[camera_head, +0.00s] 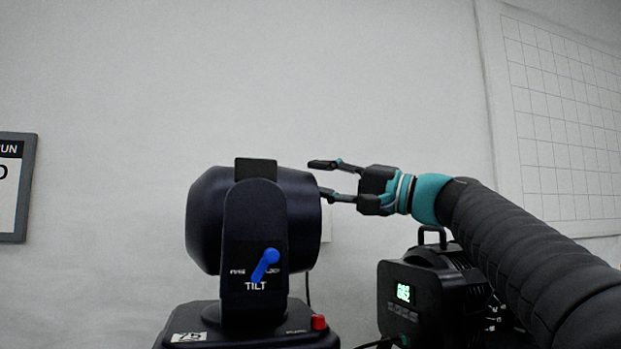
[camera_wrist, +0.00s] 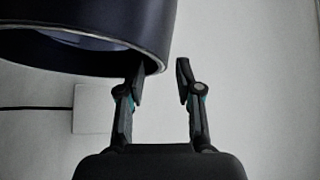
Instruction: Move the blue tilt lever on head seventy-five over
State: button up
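The moving head labelled 75 (camera_head: 205,225) is a dark fixture on a black base. The blue tilt lever (camera_head: 264,265) is on the near face of its yoke, above the word TILT, slanted with its upper end to the right. My gripper (camera_head: 318,178) is open with nothing between its fingers, at the right end of the head's barrel, up and to the right of the lever. In the wrist view my gripper (camera_wrist: 160,72) has its left finger close to the dark barrel's rim (camera_wrist: 115,62); I cannot tell whether they touch. The lever is out of the wrist view.
A black lamp with a green display (camera_head: 403,293) stands right of the head, below my arm. A red button (camera_head: 318,322) is on the head's base. A framed sign (camera_head: 30,188) hangs at the left. A pale wall plate (camera_wrist: 92,110) and cable are behind. Space above the head is clear.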

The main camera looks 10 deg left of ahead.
jog(key=v, duration=0.9)
jog(key=shift+d, duration=0.3)
jog(key=shift+s+f, duration=0.1)
